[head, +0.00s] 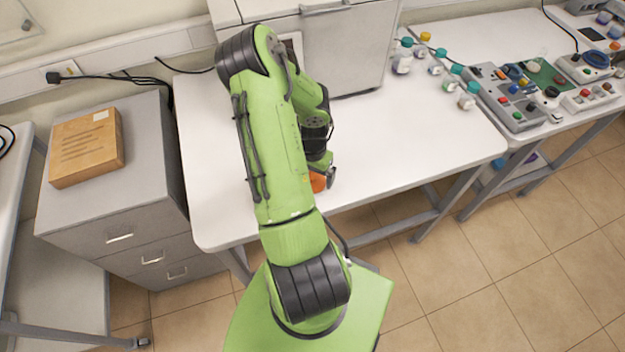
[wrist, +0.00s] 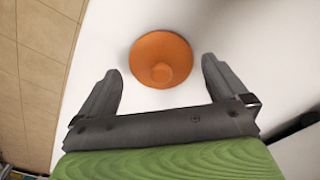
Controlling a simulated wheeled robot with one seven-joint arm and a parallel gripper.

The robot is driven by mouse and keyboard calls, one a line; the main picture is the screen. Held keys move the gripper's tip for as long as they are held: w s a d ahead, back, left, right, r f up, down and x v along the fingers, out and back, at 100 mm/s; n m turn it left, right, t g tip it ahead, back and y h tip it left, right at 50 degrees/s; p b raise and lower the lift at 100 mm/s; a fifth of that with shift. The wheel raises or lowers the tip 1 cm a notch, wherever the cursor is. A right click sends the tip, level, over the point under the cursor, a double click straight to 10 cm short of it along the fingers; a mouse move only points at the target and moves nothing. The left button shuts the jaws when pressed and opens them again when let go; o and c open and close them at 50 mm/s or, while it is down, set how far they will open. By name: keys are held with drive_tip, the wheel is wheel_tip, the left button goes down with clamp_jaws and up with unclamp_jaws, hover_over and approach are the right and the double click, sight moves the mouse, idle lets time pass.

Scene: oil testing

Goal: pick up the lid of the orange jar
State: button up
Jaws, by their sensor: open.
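An orange round lid with a raised knob (wrist: 161,60) shows in the wrist view, just ahead of my fingertips and between their lines. Whether a jar body is beneath it cannot be told from this view. In the head view a small part of the orange thing (head: 317,182) shows on the white table near its front edge, mostly hidden behind my arm. My gripper (wrist: 161,82) is open, with one finger on each side and nothing held. In the head view, my gripper (head: 329,174) is partly hidden by my arm.
The white table (head: 215,200) is clear around the orange thing. A large grey box-like machine (head: 345,50) stands behind it. Several small bottles (head: 467,95) and control panels (head: 512,97) are to the right.

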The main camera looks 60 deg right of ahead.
drive_tip(key=shift+w+d+f, duration=0.1)
drive_tip(key=shift+f, duration=0.6)
drive_tip(key=c, duration=0.9)
drive_tip(key=shift+r, duration=0.1)
